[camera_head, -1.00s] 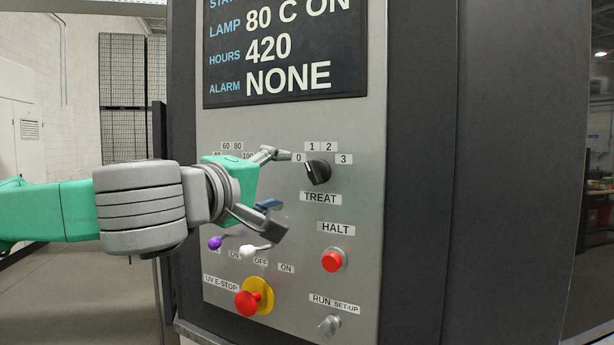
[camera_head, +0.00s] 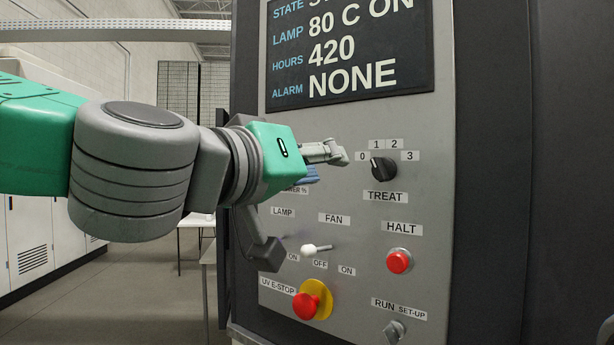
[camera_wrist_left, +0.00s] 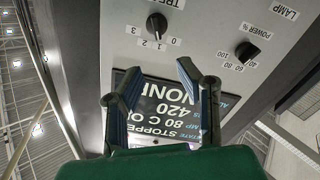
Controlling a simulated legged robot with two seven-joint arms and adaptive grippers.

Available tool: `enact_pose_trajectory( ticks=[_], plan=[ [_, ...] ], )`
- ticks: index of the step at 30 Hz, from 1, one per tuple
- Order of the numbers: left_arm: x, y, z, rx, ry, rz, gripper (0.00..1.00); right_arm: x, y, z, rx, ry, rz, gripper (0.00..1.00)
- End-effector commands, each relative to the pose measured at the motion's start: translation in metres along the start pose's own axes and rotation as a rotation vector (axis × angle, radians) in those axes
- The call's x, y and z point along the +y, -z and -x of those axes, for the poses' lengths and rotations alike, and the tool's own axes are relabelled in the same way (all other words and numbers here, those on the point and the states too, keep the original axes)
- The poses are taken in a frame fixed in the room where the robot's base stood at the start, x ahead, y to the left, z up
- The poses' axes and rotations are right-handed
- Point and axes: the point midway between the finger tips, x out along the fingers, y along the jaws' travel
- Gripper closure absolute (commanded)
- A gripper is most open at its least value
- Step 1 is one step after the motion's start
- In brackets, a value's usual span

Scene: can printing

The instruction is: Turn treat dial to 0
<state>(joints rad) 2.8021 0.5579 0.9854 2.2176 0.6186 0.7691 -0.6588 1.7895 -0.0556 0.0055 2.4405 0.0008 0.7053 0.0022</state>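The TREAT dial (camera_head: 383,169) is a black knob on the grey panel, with labels 0, 1, 2 and 3 around its top. A pale mark shows at its upper left; I cannot tell exactly which number it points to. The dial also shows, inverted, in the left wrist view (camera_wrist_left: 157,22). My left gripper (camera_head: 300,205) is open and empty in front of the panel. Its upper fingertip is left of the dial, near the 0 label and apart from the knob. Its lower finger hangs down at the panel's left side. My right gripper is not in view.
Below the dial are a red HALT button (camera_head: 399,261), a RUN/SET-UP switch (camera_head: 394,331), a white fan switch (camera_head: 316,248) and a red UV E-stop (camera_head: 307,304) on yellow. The status screen (camera_head: 350,50) is above. The lamp power dial (camera_wrist_left: 246,52) shows in the wrist view.

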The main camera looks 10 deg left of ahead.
Motion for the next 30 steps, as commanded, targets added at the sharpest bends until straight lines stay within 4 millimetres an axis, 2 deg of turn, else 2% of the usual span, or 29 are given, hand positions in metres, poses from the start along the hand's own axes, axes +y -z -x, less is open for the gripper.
enact_pose_trajectory(
  ticks=[8, 21, 25, 30],
  plan=[
    [-0.001, -0.002, -0.027, -0.011, -0.003, -0.019, 0.69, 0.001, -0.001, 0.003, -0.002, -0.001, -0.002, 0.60],
    [0.000, 0.000, -0.113, -0.006, -0.004, -0.016, 0.69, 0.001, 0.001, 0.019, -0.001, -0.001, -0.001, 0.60],
    [0.001, -0.001, -0.128, -0.006, -0.006, -0.017, 0.69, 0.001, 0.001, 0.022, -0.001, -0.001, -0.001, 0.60],
    [0.002, -0.002, -0.137, -0.006, -0.006, -0.019, 0.69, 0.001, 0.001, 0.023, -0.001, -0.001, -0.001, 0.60]
  ],
)
